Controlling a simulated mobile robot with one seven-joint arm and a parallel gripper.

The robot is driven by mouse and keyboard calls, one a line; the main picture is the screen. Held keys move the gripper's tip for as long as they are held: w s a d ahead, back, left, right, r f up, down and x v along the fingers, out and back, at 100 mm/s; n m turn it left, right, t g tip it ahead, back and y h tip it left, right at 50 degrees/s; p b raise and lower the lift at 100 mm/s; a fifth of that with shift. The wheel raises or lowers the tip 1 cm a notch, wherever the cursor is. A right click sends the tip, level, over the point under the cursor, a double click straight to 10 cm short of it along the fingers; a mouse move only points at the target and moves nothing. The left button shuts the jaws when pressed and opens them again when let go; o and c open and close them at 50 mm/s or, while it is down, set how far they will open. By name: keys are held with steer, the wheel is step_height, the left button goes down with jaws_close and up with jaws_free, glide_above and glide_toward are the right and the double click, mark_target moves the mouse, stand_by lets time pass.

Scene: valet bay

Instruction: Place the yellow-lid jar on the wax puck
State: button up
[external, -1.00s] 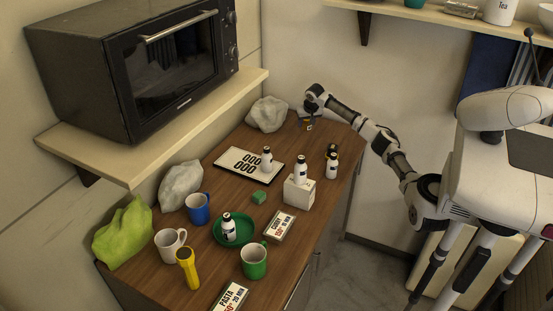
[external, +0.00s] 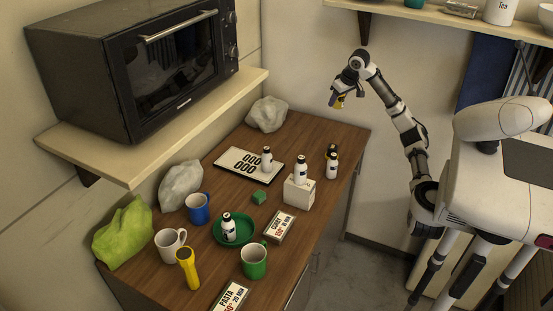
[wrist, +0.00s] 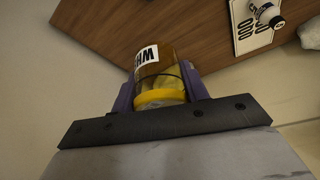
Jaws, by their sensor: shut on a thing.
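My gripper (external: 337,98) is shut on the yellow-lid jar (external: 341,103) and holds it in the air above the table's far right end. In the wrist view the jar (wrist: 160,72) sits between the two fingers, its yellow lid (wrist: 160,98) nearest the palm. Its body looks amber, with a white label partly showing "WH". A small green block (external: 259,197) lies mid-table and may be the wax puck; I cannot be sure. It is bare on top and well away from my gripper.
Mugs and a yellow flashlight (external: 187,268) stand nearer. The microwave shelf (external: 190,140) overhangs at left.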

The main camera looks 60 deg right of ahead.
mark_target(333, 144)
step_height(333, 144, down, 20)
steer(key=shift+r+p, duration=0.15)
steer(key=shift+p, duration=0.8)
steer(key=shift+f, duration=0.2)
steer(key=o, duration=1)
steer(key=shift+r, duration=0.15)
steer(key=b+v, duration=0.2)
steer(key=v, duration=1)
